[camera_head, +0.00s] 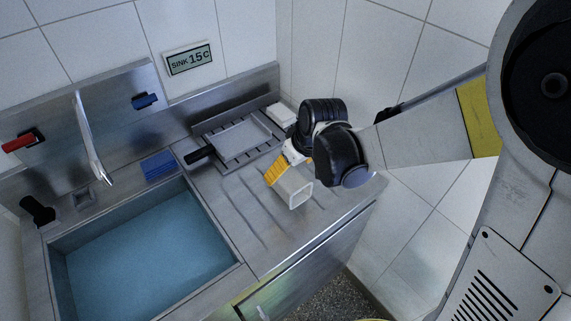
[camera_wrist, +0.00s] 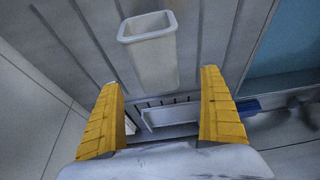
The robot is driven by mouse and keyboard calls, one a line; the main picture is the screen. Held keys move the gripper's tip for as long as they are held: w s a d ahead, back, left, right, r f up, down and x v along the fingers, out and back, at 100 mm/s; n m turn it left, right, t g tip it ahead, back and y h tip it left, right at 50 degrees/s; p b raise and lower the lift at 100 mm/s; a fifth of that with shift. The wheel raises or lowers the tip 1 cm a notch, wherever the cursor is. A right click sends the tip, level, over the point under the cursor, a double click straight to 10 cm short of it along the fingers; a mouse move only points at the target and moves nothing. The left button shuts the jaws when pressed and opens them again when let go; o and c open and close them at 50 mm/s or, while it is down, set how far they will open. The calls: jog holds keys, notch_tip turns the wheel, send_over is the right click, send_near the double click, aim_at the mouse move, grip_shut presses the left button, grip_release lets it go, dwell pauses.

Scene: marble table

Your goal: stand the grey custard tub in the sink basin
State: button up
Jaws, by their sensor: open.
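The grey custard tub (camera_head: 295,188) is at the right end of the ribbed steel drainboard, right of the sink basin. In the wrist view the tub (camera_wrist: 154,56) is tall and tapered, its pale rim at the top of the picture. I cannot tell surely whether it stands or lies. My gripper (camera_head: 279,172) is open, its yellow fingers beside the tub in the head view. In the wrist view my gripper (camera_wrist: 160,82) has one finger on each side of the tub's narrow end, with gaps. The sink basin (camera_head: 222,252) is at the lower left, with a blue interior.
A drying rack with a tray (camera_head: 242,139) and a white block (camera_head: 281,115) lie behind the tub. A blue sponge (camera_head: 158,165) lies behind the basin. The tap (camera_head: 88,140) overhangs the basin's back edge. The drainboard between tub and basin is clear.

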aim_at(287, 173)
jog(key=b+x, duration=0.1)
jog(key=x, duration=0.1)
jog(key=b+x, duration=0.1)
jog(key=x, duration=0.2)
jog(key=shift+w+d+f+b, duration=0.15)
jog(key=shift+w+f+b, duration=0.05)
jog(key=shift+f+b, duration=0.15)
jog(key=shift+r, duration=0.15)
jog(key=c, duration=1.5)
